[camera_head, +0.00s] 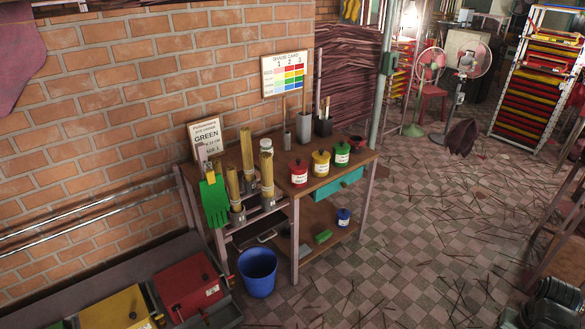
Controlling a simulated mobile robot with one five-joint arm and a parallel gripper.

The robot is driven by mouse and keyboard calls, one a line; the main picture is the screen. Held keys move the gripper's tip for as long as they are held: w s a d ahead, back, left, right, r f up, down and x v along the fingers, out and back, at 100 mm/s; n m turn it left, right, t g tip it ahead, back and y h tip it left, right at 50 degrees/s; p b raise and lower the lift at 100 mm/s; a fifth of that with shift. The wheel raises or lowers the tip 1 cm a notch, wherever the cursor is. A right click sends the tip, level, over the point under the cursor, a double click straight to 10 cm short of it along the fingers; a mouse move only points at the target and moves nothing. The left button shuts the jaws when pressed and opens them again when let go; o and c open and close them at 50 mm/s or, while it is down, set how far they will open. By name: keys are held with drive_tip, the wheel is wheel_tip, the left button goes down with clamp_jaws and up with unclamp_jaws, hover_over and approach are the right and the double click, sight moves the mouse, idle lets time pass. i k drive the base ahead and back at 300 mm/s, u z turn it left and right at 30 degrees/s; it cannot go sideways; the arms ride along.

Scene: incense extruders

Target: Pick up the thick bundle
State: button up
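Several upright tan bundles of sticks stand in grey metal cups at the left end of a wooden workbench (318,183). One bundle (233,185) is at the front left, a taller bundle (247,150) is behind it, and another bundle (267,172) stands to the right. They look similar in width from here; I cannot tell clearly which is thickest. The cups hide their lower ends. My gripper is not in view.
Red (299,173), yellow (320,164) and green (342,154) pots stand right of the bundles. A blue bucket (257,272) is on the floor. Open tiled floor with scattered sticks lies right.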

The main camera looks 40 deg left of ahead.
sight(266, 158)
drive_tip(key=z, duration=0.05)
drive_tip(key=i, duration=1.3)
drive_tip(key=u, duration=3.25)
drive_tip(key=i, duration=0.45)
drive_tip(key=u, duration=0.05)
